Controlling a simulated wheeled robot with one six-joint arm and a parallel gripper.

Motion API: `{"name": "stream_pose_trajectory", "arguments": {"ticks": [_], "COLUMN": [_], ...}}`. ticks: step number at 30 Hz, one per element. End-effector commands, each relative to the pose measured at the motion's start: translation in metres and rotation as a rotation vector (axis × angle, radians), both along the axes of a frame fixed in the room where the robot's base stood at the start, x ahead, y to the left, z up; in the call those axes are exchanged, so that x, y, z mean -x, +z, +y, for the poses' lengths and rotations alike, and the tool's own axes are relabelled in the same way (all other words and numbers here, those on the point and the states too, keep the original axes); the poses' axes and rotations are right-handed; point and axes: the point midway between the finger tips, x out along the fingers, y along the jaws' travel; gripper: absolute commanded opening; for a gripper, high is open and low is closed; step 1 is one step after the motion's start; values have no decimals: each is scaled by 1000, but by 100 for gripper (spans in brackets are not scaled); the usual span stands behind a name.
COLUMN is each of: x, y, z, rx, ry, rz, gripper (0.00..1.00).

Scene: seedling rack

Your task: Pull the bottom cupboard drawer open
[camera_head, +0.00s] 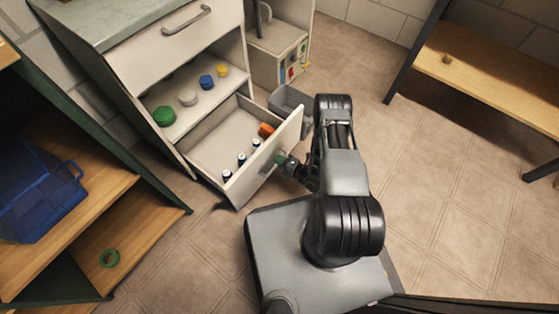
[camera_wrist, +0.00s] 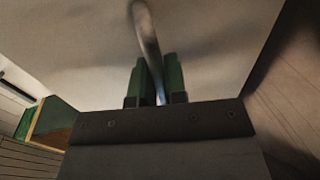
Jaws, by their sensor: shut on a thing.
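The bottom drawer (camera_head: 268,166) of the white cupboard stands pulled out, with its inside in view. Several small white items with dark tops and an orange thing (camera_head: 266,130) lie in it. My gripper (camera_head: 283,160) is at the drawer's front face, and my arm hides part of it in the head view. In the wrist view, the green fingers of my gripper (camera_wrist: 160,80) are shut on the metal bar handle (camera_wrist: 148,40), which runs up in front of the pale drawer front (camera_wrist: 85,50).
Above the open drawer, a shelf holds several round lids, one of them green (camera_head: 164,116). A closed upper drawer (camera_head: 175,50) has a bar handle. A grey bin (camera_head: 290,103) stands beside the open drawer. A green-framed shelf with a blue crate (camera_head: 38,195) is at the left. Tiled floor (camera_head: 450,210) is clear at the right.

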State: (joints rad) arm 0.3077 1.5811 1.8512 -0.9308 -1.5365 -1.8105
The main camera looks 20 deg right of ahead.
Motion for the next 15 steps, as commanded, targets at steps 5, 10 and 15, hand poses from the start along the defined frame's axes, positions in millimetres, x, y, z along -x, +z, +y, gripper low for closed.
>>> {"name": "stream_pose_trajectory", "arguments": {"ticks": [5, 10, 15], "x": [2, 1, 1], "y": [0, 0, 0], "z": [2, 1, 0], "rx": [-2, -2, 0], "ry": [7, 4, 2], "rz": [4, 2, 2], "gripper": [23, 36, 36]}}
